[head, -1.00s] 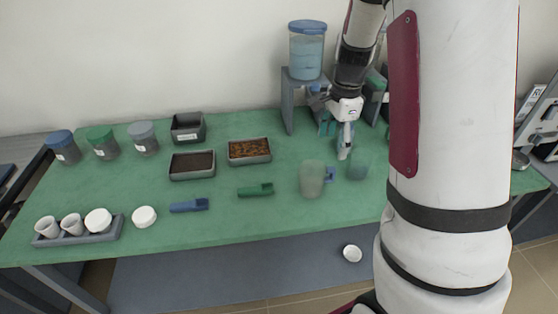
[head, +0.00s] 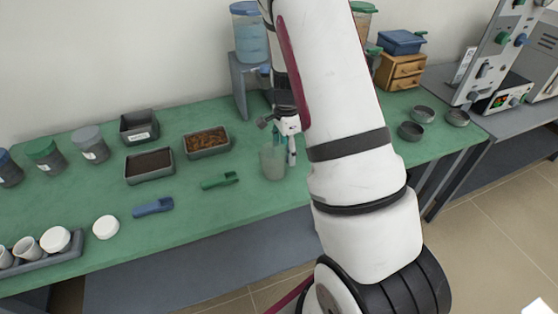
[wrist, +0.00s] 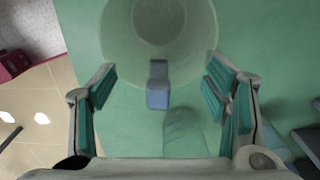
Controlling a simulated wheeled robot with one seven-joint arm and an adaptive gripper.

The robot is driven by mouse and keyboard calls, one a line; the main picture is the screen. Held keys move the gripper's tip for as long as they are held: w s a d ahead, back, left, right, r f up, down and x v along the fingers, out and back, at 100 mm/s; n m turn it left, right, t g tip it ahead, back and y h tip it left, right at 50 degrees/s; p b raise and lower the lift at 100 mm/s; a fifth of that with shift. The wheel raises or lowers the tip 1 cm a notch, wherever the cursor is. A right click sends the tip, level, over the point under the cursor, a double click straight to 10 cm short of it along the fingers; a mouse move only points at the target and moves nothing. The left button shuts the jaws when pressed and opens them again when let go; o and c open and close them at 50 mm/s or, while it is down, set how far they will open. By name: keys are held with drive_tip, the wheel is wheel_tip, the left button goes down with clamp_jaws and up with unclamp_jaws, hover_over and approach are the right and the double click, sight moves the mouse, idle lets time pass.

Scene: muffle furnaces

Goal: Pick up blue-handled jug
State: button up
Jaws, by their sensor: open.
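The blue-handled jug (head: 272,163) is a pale translucent vessel standing on the green table (head: 100,215). In the head view my gripper (head: 287,150) is beside its right side, and the handle is hidden there. In the wrist view the jug (wrist: 160,25) is at the top, seen from above, and its blue handle (wrist: 158,86) points toward my gripper (wrist: 160,82). The fingers are open, one on each side of the handle, with visible gaps. Nothing is held.
A green scoop (head: 220,181) and a blue scoop (head: 153,208) lie left of the jug. A tray of brown granules (head: 206,143) is behind. A grey stand (head: 247,82) bears a blue-lidded container (head: 249,35).

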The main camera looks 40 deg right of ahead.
sight(287, 159)
drive_tip(key=f, duration=0.4)
drive_tip(key=shift+s+d+f, duration=0.15)
drive_tip(key=shift+d+f, duration=0.05)
drive_tip(key=shift+d, duration=0.05)
clamp_jaws()
